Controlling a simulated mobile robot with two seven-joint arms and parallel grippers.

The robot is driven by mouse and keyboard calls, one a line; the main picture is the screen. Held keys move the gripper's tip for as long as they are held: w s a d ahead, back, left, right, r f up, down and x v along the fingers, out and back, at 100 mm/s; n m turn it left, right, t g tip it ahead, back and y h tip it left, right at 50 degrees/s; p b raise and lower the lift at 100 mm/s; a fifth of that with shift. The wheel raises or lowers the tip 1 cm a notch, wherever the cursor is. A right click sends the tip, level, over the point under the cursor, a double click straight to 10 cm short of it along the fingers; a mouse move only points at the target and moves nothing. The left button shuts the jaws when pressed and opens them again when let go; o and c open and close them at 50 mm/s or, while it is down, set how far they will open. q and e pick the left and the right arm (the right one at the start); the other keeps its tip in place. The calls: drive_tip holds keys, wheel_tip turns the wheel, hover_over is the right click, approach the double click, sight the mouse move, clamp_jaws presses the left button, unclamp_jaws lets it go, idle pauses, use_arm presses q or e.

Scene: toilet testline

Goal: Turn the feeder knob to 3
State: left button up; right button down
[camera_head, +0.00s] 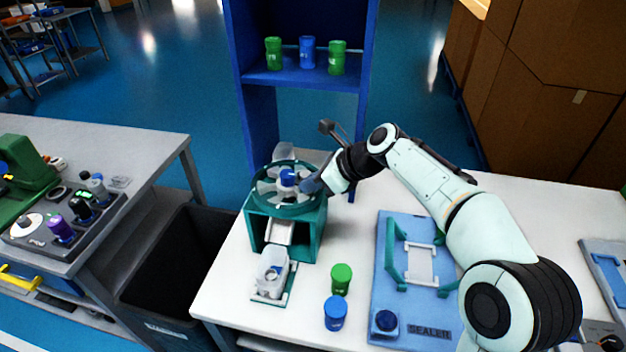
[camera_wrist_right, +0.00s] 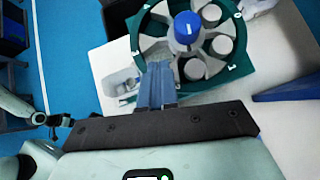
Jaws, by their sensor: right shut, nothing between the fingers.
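The feeder (camera_head: 258,222) is a dark green box with a round carousel on top, standing on the white table. Its blue knob (camera_head: 288,177) sits at the carousel's centre. In the right wrist view the knob (camera_wrist_right: 186,30) has a white pointer line, and white cups surround it; the rim (camera_wrist_right: 246,62) carries small white marks, too small to read surely. My right gripper (camera_head: 312,184) is at the right side of the carousel, beside the knob and apart from it. Its blue fingers (camera_wrist_right: 157,82) are shut and empty. My left gripper is not in the head view.
A green can (camera_head: 342,277) and a blue can (camera_head: 335,312) stand in front of the feeder. A blue sealer plate (camera_head: 410,335) lies to the right. A blue shelf (camera_head: 300,80) with cans rises behind. A black bin (camera_head: 180,262) stands left of the table.

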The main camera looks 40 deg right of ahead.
sight(281, 196)
drive_tip(key=x, duration=0.7)
drive_tip(key=shift+d+r, duration=0.1)
